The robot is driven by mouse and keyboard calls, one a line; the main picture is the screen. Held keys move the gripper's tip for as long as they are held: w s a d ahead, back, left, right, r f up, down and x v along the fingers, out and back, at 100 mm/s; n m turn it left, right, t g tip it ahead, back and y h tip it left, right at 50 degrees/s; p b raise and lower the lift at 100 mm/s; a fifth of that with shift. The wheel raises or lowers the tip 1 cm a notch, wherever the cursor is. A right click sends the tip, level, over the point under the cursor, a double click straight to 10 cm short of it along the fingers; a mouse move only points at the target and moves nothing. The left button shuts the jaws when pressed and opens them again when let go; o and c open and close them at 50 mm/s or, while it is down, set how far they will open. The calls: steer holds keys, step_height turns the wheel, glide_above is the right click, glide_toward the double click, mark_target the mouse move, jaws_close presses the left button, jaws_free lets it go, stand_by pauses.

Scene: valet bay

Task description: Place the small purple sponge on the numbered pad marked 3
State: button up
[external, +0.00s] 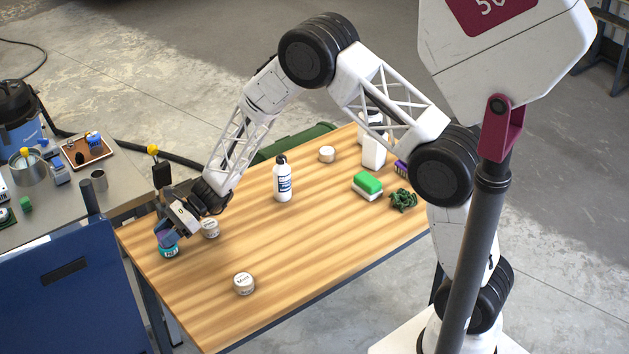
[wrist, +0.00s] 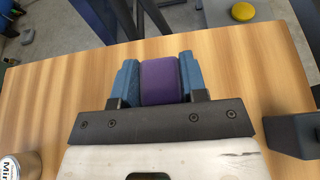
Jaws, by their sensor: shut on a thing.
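The small purple sponge (wrist: 160,82) is between the two blue fingers of my gripper (wrist: 159,68) in the wrist view. The fingers press on its left and right sides. I cannot tell whether the sponge touches the jar or table. No pad with a readable 3 shows in either view.
White-lidded jars stand near my gripper (external: 210,228) and at the table's front (external: 244,284). A metal bench (external: 40,225) adjoins at left. The table's middle is mostly clear.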

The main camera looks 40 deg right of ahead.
steer(key=shift+f, duration=0.1)
steer(key=o, duration=0.9)
steer(key=shift+v, duration=6.05)
